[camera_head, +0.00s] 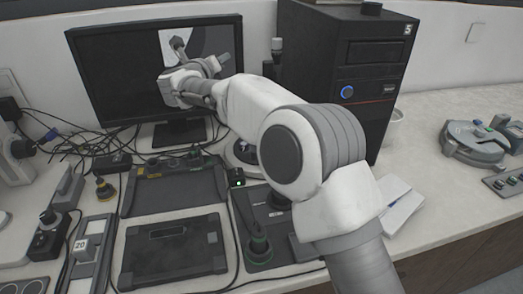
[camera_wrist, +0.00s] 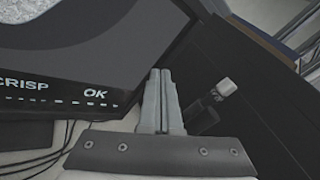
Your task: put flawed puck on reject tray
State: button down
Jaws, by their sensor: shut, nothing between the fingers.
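My gripper (camera_wrist: 160,75) is shut and empty, its two fingers pressed together in the wrist view. It is raised in front of the monitor, beside the monitor's lower edge as the wrist view shows it. In the head view my arm reaches up and left to the monitor (camera_head: 120,75). No puck can be made out for certain in either view; my arm hides part of the desk. A shallow dark tray (camera_head: 172,190) with a yellow mark lies below the monitor, and a flat dark panel or tray (camera_head: 145,258) lies nearer. I cannot tell which is the reject tray.
The monitor reads "CRISP" and "OK" in the wrist view. A black computer tower (camera_head: 345,75) stands right of my arm. A round grey device (camera_head: 475,147) sits at far right. Cables (camera_head: 75,145) clutter the left. Bare desk (camera_head: 425,180) lies right of the white papers (camera_head: 400,205).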

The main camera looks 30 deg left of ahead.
jog(key=w+d+r+n+g+y, duration=0.15)
jog(key=d+r+n+y, duration=0.35)
jog(key=n, duration=0.5)
jog(key=d+n+g+y, duration=0.1)
jog(key=d+n+g, duration=0.2)
jog(key=d+n, duration=0.45)
jog(key=s+d+f+n+g+h+p, duration=0.1)
jog(key=s+d+f+n+g, duration=0.5)
jog(key=f, duration=0.4)
jog(key=s+d+f+n+g+h+p, duration=0.1)
jog(key=s+d+f+n+g+p, duration=0.15)
jog(key=d+f+n, duration=0.5)
jog(key=shift+g, duration=0.3)
jog(key=x, duration=0.4)
jog(key=s+b+x, duration=0.1)
jog(key=x, duration=0.7)
jog(key=shift+s+a+f, duration=0.2)
jog(key=shift+s+f, duration=0.05)
jog(key=shift+f, duration=0.3)
jog(key=shift+s+a+r, duration=0.1)
jog(key=shift+a+r, duration=0.05)
jog(key=shift+a, duration=0.4)
jog(key=shift+s+a+r, duration=0.15)
jog(key=shift+a, duration=0.35)
jog(key=shift+s+a, duration=0.1)
jog(key=shift+a, duration=0.65)
